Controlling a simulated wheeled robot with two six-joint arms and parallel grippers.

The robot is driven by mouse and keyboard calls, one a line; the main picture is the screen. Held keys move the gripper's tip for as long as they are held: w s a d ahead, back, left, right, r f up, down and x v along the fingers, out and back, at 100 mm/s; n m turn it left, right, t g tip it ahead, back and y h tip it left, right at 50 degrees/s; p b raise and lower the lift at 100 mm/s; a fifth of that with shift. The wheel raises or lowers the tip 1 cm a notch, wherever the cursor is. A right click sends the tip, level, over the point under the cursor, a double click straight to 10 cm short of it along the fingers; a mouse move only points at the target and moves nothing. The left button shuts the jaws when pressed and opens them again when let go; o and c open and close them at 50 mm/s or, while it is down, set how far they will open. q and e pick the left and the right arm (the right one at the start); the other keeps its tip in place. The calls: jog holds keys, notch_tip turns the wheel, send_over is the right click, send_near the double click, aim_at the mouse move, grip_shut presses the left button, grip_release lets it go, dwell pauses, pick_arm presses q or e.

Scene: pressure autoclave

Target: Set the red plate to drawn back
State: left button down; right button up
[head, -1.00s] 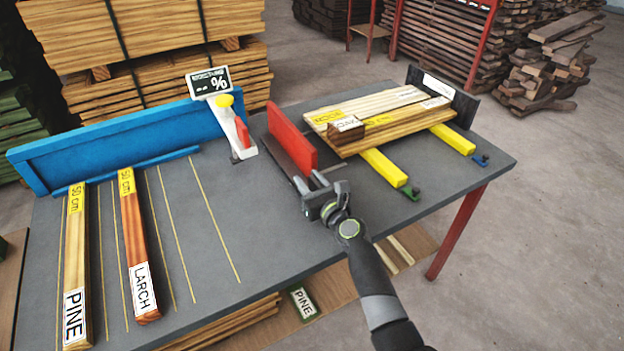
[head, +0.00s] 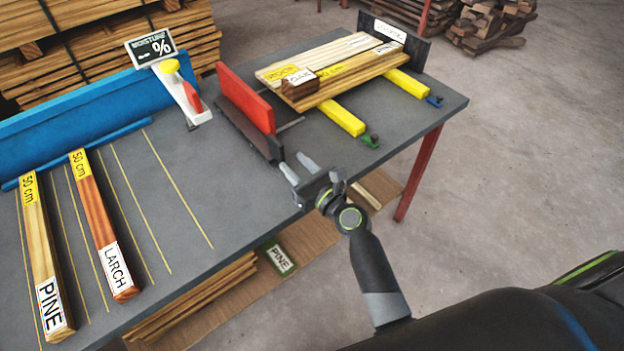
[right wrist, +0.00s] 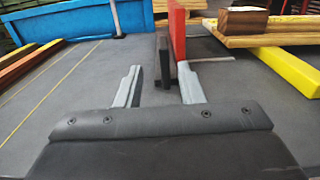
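The red plate (head: 245,98) stands upright on the grey table, with a dark bar (head: 240,122) along its near side. It also shows in the right wrist view (right wrist: 178,30), with the dark bar's end (right wrist: 163,62) in front. My right gripper (head: 297,163) is at the near table edge, just short of the bar's end. In the right wrist view its two fingers (right wrist: 160,84) are apart, with the bar's end seen between them and nearer the right finger. Nothing is clearly gripped. My left gripper is out of view.
A stack of boards (head: 340,62) lies right of the plate on yellow rails (head: 342,117), before a dark end stop (head: 410,48). A moisture meter (head: 182,92) stands left of the plate. Pine (head: 40,250) and larch (head: 98,215) pieces lie by the blue fence (head: 70,115).

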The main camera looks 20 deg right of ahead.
jog(key=v, duration=0.6)
dwell(0.4)
